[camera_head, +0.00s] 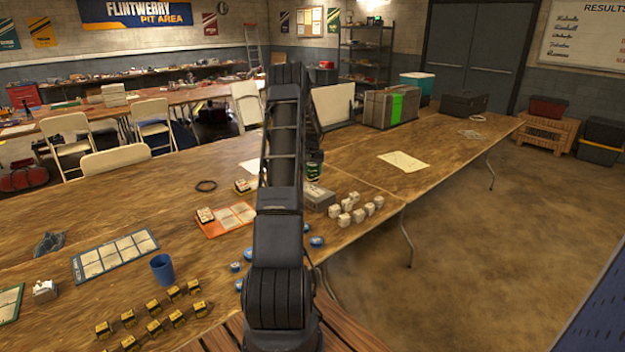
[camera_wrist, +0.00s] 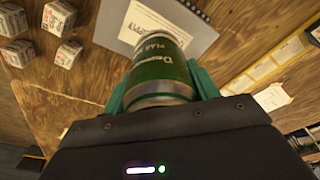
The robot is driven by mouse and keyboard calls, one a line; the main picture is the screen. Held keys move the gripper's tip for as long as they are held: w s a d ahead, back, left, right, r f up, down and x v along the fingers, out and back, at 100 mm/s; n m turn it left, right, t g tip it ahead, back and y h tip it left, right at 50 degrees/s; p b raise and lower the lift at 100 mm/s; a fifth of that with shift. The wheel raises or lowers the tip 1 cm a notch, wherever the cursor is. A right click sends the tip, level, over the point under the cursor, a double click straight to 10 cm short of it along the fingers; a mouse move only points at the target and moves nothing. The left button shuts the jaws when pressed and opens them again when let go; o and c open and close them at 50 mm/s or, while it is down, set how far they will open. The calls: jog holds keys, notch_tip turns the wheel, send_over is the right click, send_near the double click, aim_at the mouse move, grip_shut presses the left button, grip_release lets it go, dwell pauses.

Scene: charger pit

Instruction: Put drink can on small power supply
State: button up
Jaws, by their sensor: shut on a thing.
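A green drink can with a silver rim (camera_wrist: 160,72) is between the teal fingers of my gripper (camera_wrist: 162,84) in the wrist view. My gripper is shut on it. In the head view the can (camera_head: 314,170) shows just right of my arm, above the table. The small power supply, a grey box with a white label (camera_wrist: 140,22), lies beyond the can in the wrist view and is partly covered by it. In the head view the power supply (camera_head: 319,198) sits just below the can, partly hidden by my arm. I cannot tell whether the can touches it.
Several small white boxes (camera_head: 358,209) stand right of the power supply. An orange board (camera_head: 212,229) lies left of my arm, with blue round pieces (camera_head: 316,241) nearer me. The table is clear around a paper sheet (camera_head: 403,161) further right.

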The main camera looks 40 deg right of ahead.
aim_at(312, 177)
jog(key=shift+f, duration=2.3)
jog(key=shift+f, duration=0.1)
jog(key=o, duration=1.2)
jog(key=shift+f, duration=0.1)
